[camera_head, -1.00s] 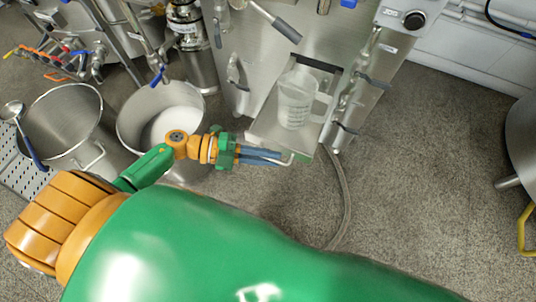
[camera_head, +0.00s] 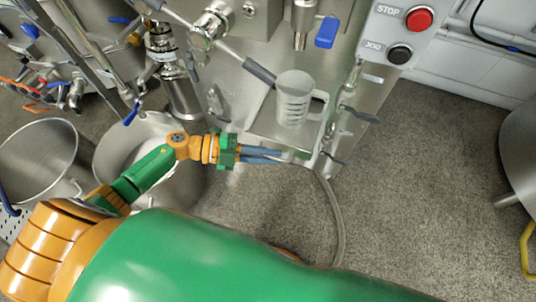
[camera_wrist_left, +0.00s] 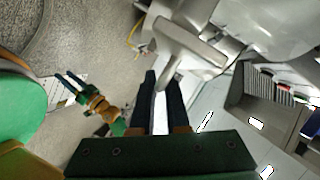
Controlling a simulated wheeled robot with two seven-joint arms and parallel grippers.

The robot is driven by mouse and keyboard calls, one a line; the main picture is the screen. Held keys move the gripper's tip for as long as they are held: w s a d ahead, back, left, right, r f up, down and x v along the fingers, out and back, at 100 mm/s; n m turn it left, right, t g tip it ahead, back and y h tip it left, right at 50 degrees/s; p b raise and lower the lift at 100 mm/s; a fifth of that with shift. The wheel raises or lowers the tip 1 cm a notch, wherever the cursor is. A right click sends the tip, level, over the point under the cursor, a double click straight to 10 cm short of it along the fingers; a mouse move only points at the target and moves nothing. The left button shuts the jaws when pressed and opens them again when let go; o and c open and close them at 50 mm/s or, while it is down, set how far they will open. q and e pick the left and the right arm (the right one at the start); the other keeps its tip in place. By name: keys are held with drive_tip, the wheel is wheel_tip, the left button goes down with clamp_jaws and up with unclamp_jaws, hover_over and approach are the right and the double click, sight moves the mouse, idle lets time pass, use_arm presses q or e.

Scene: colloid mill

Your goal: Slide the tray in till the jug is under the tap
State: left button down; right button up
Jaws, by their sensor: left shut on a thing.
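The clear measuring jug (camera_head: 293,100) stands upright on the metal tray (camera_head: 262,125) at the front of the machine. The tap (camera_head: 301,28), with a blue lever (camera_head: 326,32), is above the jug in the head view; I cannot tell whether its spout is straight over the jug. My left gripper (camera_head: 280,156) is shut on the tray's handle at its front edge. In the left wrist view, its dark fingers (camera_wrist_left: 164,98) close on a pale bar. My right gripper (camera_wrist_left: 68,87) shows in that view with its fingers apart, empty.
A grey-handled lever (camera_head: 258,72) slants close behind the jug. A steel pot (camera_head: 140,135) stands left of the tray, near my left arm. A hose (camera_head: 338,210) lies on the right.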

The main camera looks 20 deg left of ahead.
use_arm(q)
drive_tip(key=shift+s, duration=0.25)
drive_tip(key=c, duration=1.2)
unclamp_jaws()
use_arm(e)
drive_tip(key=shift+s, duration=0.1)
use_arm(q)
drive_tip(key=v, duration=0.7)
use_arm(e)
drive_tip(key=shift+s+d, duration=0.1)
drive_tip(key=shift+s, duration=0.1)
